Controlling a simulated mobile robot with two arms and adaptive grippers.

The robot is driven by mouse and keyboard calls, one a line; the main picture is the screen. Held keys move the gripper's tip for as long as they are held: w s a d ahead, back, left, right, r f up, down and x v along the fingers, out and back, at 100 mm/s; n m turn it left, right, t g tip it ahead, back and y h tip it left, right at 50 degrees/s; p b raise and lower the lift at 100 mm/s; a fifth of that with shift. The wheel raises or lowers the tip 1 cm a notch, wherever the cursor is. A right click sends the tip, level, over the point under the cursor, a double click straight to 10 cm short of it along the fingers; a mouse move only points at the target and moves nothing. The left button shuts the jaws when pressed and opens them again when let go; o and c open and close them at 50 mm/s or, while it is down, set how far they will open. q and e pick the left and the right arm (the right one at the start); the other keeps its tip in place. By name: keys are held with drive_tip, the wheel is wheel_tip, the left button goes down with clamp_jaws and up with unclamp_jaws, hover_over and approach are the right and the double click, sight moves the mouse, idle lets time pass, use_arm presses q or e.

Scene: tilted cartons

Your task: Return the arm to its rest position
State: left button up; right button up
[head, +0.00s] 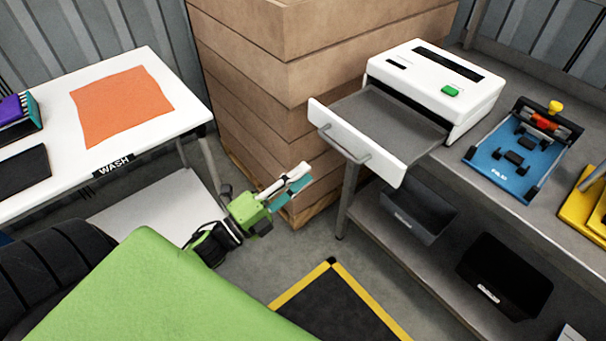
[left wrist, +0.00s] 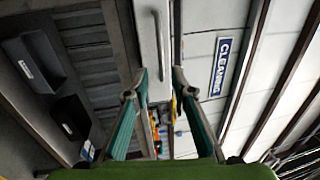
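My left gripper (head: 303,177), green with teal fingers, hangs over the floor between the white table and the grey workbench, in front of the stacked cartons. In the left wrist view its two fingers (left wrist: 159,72) stand apart with nothing between them. The white machine's pulled-out drawer (head: 360,142) is right of the gripper in the head view, apart from it. The drawer front and its handle (left wrist: 156,45) show beyond the fingers in the left wrist view. My right gripper is in neither view.
The white table (head: 150,125) marked WASH holds an orange cloth (head: 120,104). The cartons (head: 275,90) stand behind my gripper. The workbench (head: 450,170) carries a blue fixture (head: 515,160); dark bins (head: 505,285) sit on its lower shelf. A yellow-edged mat (head: 335,305) lies on open floor.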

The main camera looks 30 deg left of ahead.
use_arm(q)
drive_tip(key=shift+f, duration=0.1)
drive_tip(key=s+a+f+n+g+y, duration=0.1)
drive_tip(key=s+f+n+g+y, duration=0.2)
drive_tip(key=f, duration=0.8)
drive_tip(key=s+a+f+n+g+y, duration=0.15)
drive_tip(key=f+n, duration=0.35)
drive_tip(key=f, duration=0.6)
drive_tip(key=s+a+f+n+g+y, duration=0.1)
drive_tip(key=s+f+n+g+y, duration=0.2)
drive_tip(key=f, duration=0.9)
drive_tip(key=s+d+f+n+g, duration=0.2)
drive_tip(key=s+f+n+g, duration=0.1)
drive_tip(key=s+f, duration=0.4)
drive_tip(key=s+d+f+n+g, duration=0.2)
drive_tip(key=s+f+g, duration=0.2)
drive_tip(key=s, duration=1)
drive_tip(key=s+d+f+n+g, duration=0.3)
drive_tip(key=s+f, duration=0.7)
drive_tip(key=s, duration=0.1)
drive_tip(key=shift+n, duration=0.3)
drive_tip(key=shift+f+g+h, duration=0.1)
drive_tip(key=shift+g+h, duration=0.15)
drive_tip(key=shift+w+d, duration=0.1)
drive_tip(key=shift+w, duration=0.05)
